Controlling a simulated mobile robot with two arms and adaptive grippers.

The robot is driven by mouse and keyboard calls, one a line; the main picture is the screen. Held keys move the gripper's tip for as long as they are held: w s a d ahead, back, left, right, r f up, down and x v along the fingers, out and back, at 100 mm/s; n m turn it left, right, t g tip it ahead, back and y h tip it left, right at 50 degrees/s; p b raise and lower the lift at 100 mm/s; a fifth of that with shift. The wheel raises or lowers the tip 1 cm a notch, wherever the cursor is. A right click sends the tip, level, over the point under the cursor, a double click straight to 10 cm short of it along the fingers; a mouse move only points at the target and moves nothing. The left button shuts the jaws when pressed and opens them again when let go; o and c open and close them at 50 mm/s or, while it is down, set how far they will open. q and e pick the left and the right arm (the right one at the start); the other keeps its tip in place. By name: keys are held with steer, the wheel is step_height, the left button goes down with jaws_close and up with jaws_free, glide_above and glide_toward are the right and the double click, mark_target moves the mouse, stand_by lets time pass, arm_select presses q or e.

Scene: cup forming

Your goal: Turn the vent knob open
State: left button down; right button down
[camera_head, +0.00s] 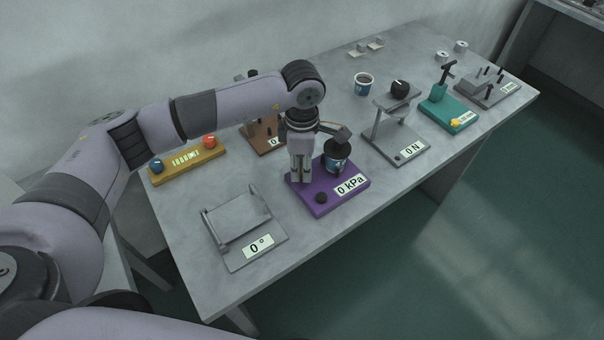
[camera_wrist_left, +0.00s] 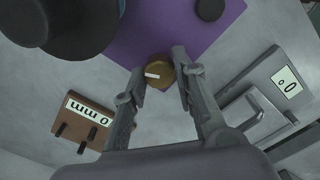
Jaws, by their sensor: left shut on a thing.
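The purple station (camera_head: 345,206) stands at the front middle of the table, its display reading 0 kPa. It also shows in the left wrist view (camera_wrist_left: 185,28). A brown round knob with a white mark (camera_wrist_left: 158,76) sits at its edge in the left wrist view; I take it as the vent knob. My left gripper (camera_head: 301,178) points down at the station's left side. In the left wrist view its fingertips (camera_wrist_left: 160,66) are on either side of the brown knob, shut on it. In the head view the gripper hides this knob. My right gripper is not in view.
A cup (camera_head: 337,162) stands on the purple station under a dark part, beside my left gripper. A small black knob (camera_head: 320,197) is at the station's front. A grey 0° fixture (camera_head: 243,222) is to the left, a grey 0 N stand (camera_head: 397,145) to the right.

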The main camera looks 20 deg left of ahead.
mark_target(302, 168)
arm_select(q)
steer(key=m+b, duration=0.3)
steer(key=b, duration=0.1)
steer(key=shift+w+f+m, duration=0.1)
steer(key=shift+m, duration=0.3)
steer(key=shift+m+b, duration=0.55)
steer(key=shift+m, duration=0.05)
steer(key=shift+r, duration=0.2)
steer(key=c, duration=1.3)
jaws_free()
steer(key=shift+f, duration=0.1)
step_height(302, 168, up, 12)
